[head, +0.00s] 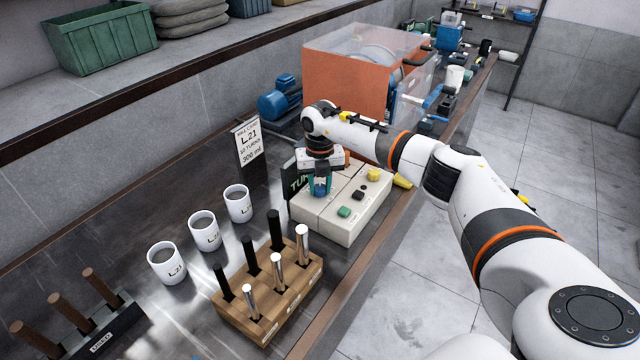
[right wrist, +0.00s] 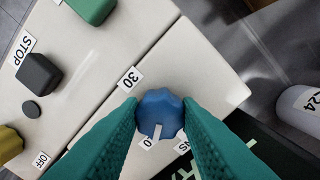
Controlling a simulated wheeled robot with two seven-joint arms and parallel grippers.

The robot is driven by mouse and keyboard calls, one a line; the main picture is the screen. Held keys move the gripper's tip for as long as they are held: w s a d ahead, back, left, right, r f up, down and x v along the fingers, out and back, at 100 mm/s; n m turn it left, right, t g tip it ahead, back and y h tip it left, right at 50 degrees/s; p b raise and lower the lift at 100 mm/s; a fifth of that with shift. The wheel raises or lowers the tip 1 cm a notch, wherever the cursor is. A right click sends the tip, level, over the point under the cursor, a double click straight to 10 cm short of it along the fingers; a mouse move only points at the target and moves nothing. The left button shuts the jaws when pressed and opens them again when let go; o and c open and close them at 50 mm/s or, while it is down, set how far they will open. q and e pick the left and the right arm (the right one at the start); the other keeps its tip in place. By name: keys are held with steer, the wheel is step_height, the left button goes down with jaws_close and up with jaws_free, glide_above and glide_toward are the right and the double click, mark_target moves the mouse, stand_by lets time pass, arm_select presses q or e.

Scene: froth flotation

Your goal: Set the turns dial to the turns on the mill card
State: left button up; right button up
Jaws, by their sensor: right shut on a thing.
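The mill card (head: 249,145) stands upright on the bench and reads L.21, 10 TURNS, 300 ml. The turns dial (right wrist: 158,108) is a blue faceted knob on the pale control box (head: 337,227). My right gripper (head: 320,186) reaches down over the box, its teal fingers shut on the dial from both sides. In the right wrist view the dial's white pointer mark is at its lower edge, near a label ending in 0 that is partly hidden by a finger. A label 30 is at the dial's upper left. My left gripper is not in view.
The box also has a green button (head: 344,211), a black button (head: 358,195) and a yellow knob (head: 373,174). White cups (head: 205,232) and a wooden rack (head: 262,314) with rods stand nearby. An orange mill housing (head: 345,80) is behind.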

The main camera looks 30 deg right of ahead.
mark_target(320, 187)
steer(key=shift+r, duration=0.1)
stand_by(0.4)
steer(key=o, duration=1)
step_height(320, 187, up, 12)
steer(key=b, duration=0.3)
steer(key=shift+b, duration=0.35)
steer(key=shift+s+d, duration=0.1)
